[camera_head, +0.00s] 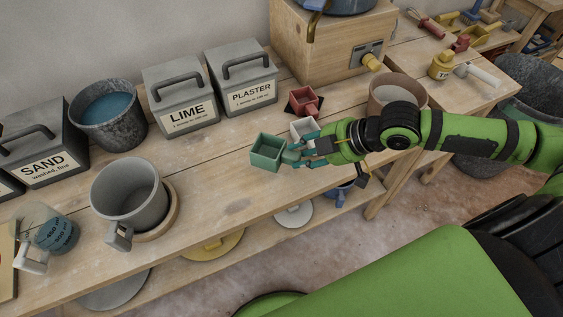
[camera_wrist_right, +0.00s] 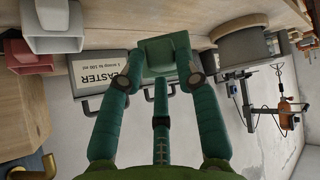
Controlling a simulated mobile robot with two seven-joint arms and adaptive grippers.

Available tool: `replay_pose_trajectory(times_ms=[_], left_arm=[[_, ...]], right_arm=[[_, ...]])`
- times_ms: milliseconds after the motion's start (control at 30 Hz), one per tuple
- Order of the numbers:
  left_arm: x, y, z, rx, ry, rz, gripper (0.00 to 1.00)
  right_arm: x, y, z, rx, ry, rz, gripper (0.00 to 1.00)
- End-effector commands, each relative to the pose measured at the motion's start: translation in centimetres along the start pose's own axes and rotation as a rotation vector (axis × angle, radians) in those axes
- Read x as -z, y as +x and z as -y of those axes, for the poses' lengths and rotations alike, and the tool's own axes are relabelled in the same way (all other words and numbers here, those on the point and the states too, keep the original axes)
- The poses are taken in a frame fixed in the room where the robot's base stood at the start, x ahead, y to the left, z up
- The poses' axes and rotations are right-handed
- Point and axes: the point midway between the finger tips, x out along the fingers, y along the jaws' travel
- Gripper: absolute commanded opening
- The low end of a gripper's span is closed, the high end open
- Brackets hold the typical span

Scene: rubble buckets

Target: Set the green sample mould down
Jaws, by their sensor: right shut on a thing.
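The green sample mould (camera_head: 267,152) is a small open square box. My right gripper (camera_head: 292,153) is shut on its right side in the head view. The mould is over the bench near its front edge; I cannot tell whether it touches the wood. In the right wrist view the mould (camera_wrist_right: 163,54) sits between the teal fingers (camera_wrist_right: 160,85). A white mould (camera_head: 303,128) and a red mould (camera_head: 304,101) stand behind and to the right of it. My left gripper is not in view.
Grey lidded boxes labelled LIME (camera_head: 181,98) and PLASTER (camera_head: 241,78) stand at the back. A grey mug (camera_head: 128,190) on a round wooden board and a bucket of blue water (camera_head: 109,115) are to the left. Bare bench (camera_head: 215,165) lies left of the mould.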

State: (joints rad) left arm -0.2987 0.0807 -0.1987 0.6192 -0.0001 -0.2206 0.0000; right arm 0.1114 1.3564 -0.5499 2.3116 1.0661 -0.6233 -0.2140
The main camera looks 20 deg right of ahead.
Motion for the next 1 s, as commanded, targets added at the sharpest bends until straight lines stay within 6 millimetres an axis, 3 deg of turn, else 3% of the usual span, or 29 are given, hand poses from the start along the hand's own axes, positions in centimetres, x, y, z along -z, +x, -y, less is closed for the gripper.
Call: replay_pose_trajectory(times_ms=[300, 467, 733, 967, 1000], left_arm=[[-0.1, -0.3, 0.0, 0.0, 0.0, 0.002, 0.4], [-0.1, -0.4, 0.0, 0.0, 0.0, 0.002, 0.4], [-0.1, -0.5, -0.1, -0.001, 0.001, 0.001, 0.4], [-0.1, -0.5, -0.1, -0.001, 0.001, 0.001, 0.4], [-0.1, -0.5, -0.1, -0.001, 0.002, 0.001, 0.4]], right_arm=[[1.3, 4.9, -0.6, 0.0, 0.001, -0.005, 0.0], [1.2, 5.7, -0.6, 0.001, 0.0, 0.001, 0.0], [-1.1, 8.2, 0.1, 0.003, 0.003, 0.001, 0.0], [-1.4, 8.5, 0.2, 0.001, -0.001, 0.001, 0.0], [-1.5, 8.5, 0.2, 0.001, 0.0, 0.002, 0.45]])
